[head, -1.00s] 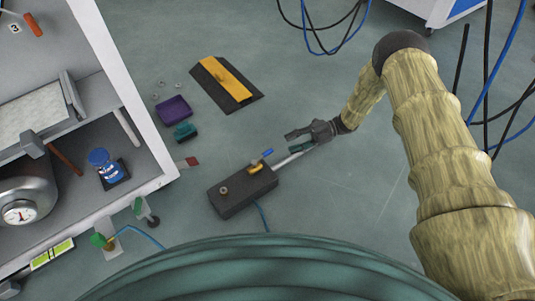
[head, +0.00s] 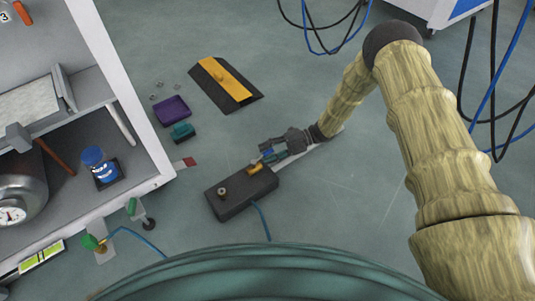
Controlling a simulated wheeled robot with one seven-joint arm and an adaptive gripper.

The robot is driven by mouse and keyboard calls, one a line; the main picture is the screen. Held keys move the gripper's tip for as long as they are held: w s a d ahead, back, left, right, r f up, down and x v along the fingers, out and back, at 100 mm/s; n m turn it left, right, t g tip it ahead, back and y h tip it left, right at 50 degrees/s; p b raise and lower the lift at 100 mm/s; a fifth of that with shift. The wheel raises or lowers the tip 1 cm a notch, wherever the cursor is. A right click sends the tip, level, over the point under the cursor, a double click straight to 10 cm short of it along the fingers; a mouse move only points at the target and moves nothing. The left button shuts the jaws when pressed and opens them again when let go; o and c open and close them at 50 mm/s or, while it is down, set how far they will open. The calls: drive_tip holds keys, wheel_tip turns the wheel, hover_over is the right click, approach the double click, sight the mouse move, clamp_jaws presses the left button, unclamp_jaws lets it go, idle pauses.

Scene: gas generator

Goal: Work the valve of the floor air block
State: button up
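The floor air block (head: 238,198) is a dark box on the floor near the middle of the head view, with a round fitting on its top. Its brass valve (head: 254,168) sits at the far right end, and a blue valve handle (head: 267,154) rises from it. My gripper (head: 267,153) is at the handle, reaching in from the upper right. Its fingers appear apart, one on either side of the handle. The fingers partly hide the handle, and I cannot tell whether they touch it.
A blue hose (head: 262,220) runs from the block toward me. A purple bin (head: 172,111), a teal bin (head: 182,132) and a yellow-black ramp (head: 225,84) lie beyond it. A workbench (head: 110,100) stands at the left. Cables (head: 490,90) hang at the right.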

clamp_jaws()
idle(0.3)
